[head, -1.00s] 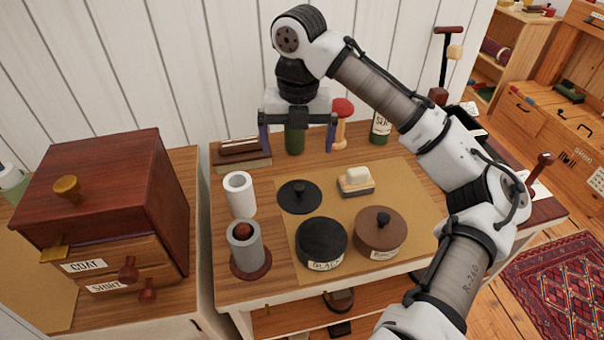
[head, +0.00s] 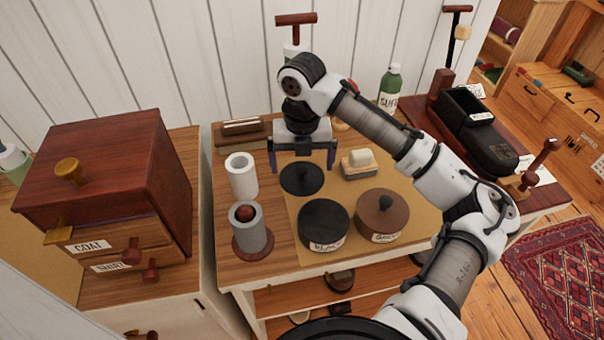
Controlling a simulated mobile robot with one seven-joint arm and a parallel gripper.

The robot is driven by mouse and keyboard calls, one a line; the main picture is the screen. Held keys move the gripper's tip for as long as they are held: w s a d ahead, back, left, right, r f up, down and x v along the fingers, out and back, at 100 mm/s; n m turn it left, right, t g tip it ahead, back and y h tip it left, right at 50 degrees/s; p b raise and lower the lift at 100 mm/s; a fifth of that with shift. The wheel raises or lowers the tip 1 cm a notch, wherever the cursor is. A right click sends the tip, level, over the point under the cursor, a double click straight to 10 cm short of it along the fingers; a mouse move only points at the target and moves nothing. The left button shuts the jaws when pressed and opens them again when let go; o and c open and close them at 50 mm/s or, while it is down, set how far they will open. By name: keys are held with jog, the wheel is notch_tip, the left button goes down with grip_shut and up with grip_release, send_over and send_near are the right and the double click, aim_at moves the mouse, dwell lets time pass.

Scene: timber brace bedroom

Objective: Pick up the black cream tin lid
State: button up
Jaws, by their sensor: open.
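The black cream tin lid (head: 300,186) is a flat black disc with a small knob, lying on the tan mat (head: 275,202) behind the black tin. The black tin (head: 323,226) has a label reading BLACK and shows a dark top with no knob. My gripper (head: 303,168) points down with its two blue-grey fingers spread wide, one towards each side of the lid. It is empty. Its height over the lid is hard to tell, and no contact shows.
A brown tin (head: 382,222) with a knobbed lid stands right of the black tin. A white cylinder (head: 241,178) and a grey cylinder (head: 249,232) stand left. A brush (head: 358,164) lies right of the lid. A green bottle (head: 389,88) stands at the back.

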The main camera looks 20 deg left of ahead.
jog(key=shift+f, duration=1.25)
jog(key=c, duration=0.6)
jog(key=shift+c, duration=0.2)
